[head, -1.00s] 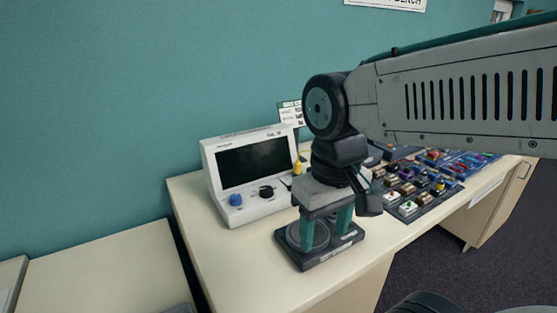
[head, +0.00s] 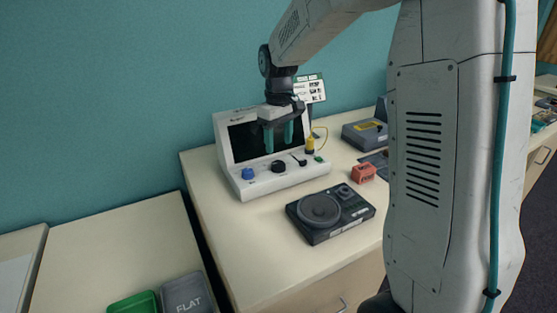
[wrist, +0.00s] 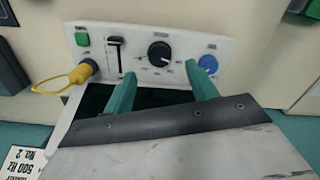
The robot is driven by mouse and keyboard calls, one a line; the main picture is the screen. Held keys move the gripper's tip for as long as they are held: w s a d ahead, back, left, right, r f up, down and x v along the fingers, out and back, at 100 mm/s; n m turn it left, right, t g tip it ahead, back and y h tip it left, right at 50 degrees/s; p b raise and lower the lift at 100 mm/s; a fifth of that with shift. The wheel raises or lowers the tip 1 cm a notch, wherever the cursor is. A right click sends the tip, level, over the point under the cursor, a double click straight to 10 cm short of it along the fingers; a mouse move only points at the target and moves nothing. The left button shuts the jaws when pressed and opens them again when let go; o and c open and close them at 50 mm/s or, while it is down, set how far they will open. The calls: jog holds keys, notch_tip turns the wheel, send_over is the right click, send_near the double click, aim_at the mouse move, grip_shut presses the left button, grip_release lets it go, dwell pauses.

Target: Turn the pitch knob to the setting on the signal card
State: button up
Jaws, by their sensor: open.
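A white console (head: 228,150) with a dark screen stands on the bench against the teal wall. Its sloped front carries a blue knob (head: 248,174), a black knob (head: 278,166), a slider and a yellow plug (head: 309,146). In the wrist view the black knob (wrist: 159,53) has a white pointer line and the blue knob (wrist: 208,65) is at its right; their labels are too small to read. My gripper (head: 279,144) is open and empty before the screen, its fingertips (wrist: 162,82) apart from the black knob.
A black device with a round plate (head: 320,211) lies in front of the console. A red block (head: 363,173) and a grey box (head: 362,137) are to the right. Green and grey trays (head: 185,294), the grey marked FLAT, sit on the lower left bench.

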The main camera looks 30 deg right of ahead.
aim_at(278, 163)
jog(key=shift+w+r+n, duration=0.2)
jog(key=shift+r+n, duration=0.1)
jog(key=shift+r, duration=0.05)
jog(key=shift+f, duration=0.3)
notch_tip(278, 163, down, 7)
jog(key=shift+f, duration=0.1)
jog(key=c, duration=1)
